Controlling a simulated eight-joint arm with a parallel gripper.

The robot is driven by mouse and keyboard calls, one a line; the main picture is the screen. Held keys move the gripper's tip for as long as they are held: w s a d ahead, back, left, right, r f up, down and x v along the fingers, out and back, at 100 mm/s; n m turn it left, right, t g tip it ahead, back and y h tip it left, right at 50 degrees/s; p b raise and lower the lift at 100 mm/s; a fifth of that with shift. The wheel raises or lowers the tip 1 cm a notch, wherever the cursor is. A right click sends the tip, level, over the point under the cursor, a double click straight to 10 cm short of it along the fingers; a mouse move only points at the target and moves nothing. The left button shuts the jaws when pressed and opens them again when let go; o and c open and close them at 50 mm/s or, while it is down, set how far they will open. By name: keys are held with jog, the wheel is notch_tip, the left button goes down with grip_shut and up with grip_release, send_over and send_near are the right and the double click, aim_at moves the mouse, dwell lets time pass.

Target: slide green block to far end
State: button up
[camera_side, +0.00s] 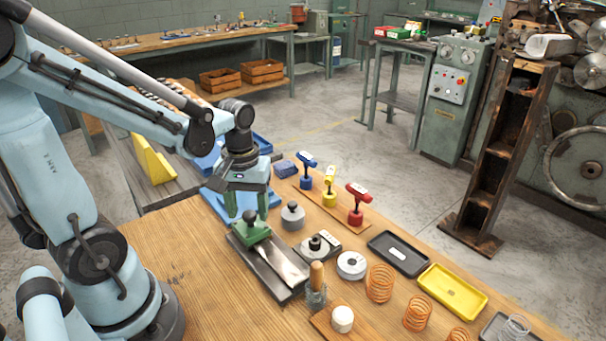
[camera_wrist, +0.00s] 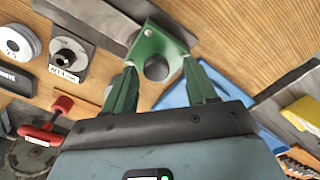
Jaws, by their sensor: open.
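The green block (camera_side: 251,230) sits on a dark metal slide rail (camera_side: 284,285), at the rail's upper-left end in the side view. A bright bare strip of the rail runs from the block toward the lower right. The block has a dark round knob on top. In the wrist view the green block (camera_wrist: 153,42) is just beyond my fingertips, and the rail (camera_wrist: 85,18) runs off to the upper left. My gripper (camera_wrist: 160,66) is open, its green fingers on either side of the knob. In the side view my gripper (camera_side: 253,208) is just above the block; contact is unclear.
A grey knobbed weight (camera_side: 292,216), a black knobbed part (camera_side: 318,247) and a white ring (camera_side: 351,265) stand right of the rail. A wooden-handled tool (camera_side: 316,287) is near its lower end. Blue trays (camera_side: 225,200) lie behind. Bare wood is left of the rail.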

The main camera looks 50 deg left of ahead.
aim_at(248, 212)
jog(key=shift+r, duration=0.1)
notch_tip(248, 212, up, 12)
dwell(0.8)
jog(key=w+d+f+m+t, duration=0.2)
jog(key=d+f+m+t, duration=0.2)
jog(key=d+m+t, duration=0.3)
jog(key=shift+w+f+m, duration=0.2)
jog(key=shift+f+m, duration=0.05)
jog(key=shift+m, duration=0.75)
